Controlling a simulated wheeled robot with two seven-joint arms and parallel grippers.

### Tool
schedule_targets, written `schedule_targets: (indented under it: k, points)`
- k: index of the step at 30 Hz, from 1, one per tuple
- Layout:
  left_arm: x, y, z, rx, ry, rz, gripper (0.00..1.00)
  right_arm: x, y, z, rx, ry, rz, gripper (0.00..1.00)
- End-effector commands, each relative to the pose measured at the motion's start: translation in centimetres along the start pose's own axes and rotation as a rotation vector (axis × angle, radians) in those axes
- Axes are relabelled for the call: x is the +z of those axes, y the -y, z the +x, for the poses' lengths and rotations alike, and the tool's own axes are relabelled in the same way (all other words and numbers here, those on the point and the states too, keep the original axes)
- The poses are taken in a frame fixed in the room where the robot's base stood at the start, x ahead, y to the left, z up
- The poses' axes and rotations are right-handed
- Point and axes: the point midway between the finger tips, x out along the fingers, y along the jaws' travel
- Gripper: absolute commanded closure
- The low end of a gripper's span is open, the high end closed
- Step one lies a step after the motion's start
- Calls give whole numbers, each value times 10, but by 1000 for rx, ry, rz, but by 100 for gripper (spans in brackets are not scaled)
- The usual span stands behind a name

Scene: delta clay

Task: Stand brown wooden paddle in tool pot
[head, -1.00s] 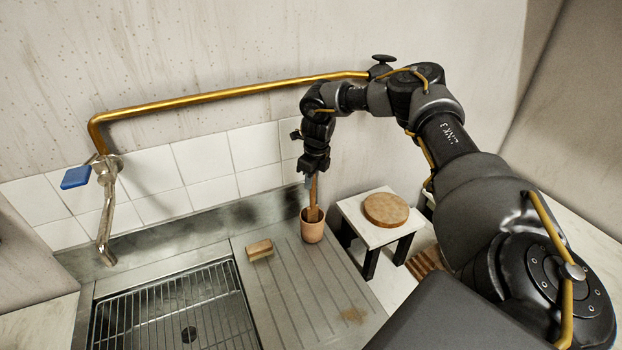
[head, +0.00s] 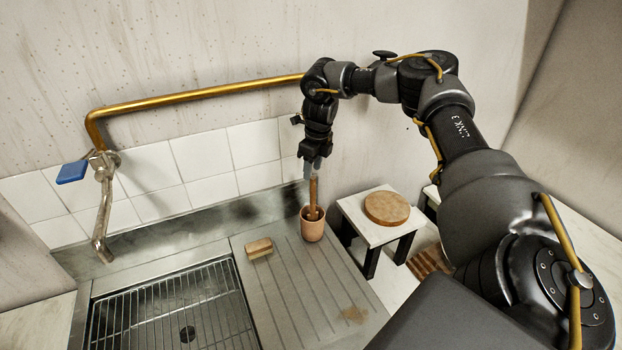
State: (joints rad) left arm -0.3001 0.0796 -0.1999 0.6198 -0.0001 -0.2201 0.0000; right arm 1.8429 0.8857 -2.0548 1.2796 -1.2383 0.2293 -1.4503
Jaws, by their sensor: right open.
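The brown wooden paddle (head: 314,195) stands nearly upright in the tool pot (head: 312,228), its lower end inside. The tool pot is a small terracotta-coloured cup on the ribbed metal drainboard, near its back right edge. My right gripper (head: 310,172) points down just above the top of the paddle. Its fingers are open, close around or beside the paddle's upper end; I cannot tell whether they touch it. The paddle's bottom is hidden by the pot wall. My left gripper is not in view.
A small wooden block (head: 259,249) lies on the drainboard (head: 310,300) left of the pot. A white stool (head: 352,213) with a round wooden disc (head: 387,208) stands to the right. The sink grid (head: 170,310) is at left, with a tap (head: 104,210) behind it.

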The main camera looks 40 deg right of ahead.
Motion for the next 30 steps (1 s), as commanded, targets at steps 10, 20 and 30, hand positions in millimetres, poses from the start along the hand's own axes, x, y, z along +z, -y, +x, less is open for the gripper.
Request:
schedule_targets:
  k: [10,20,30]
  points:
    - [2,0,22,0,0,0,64,1,0,-58,-1,2,0,58]
    - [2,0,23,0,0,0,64,0,0,-69,0,0,0,58]
    - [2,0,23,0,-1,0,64,0,0,-68,0,0,0,58]
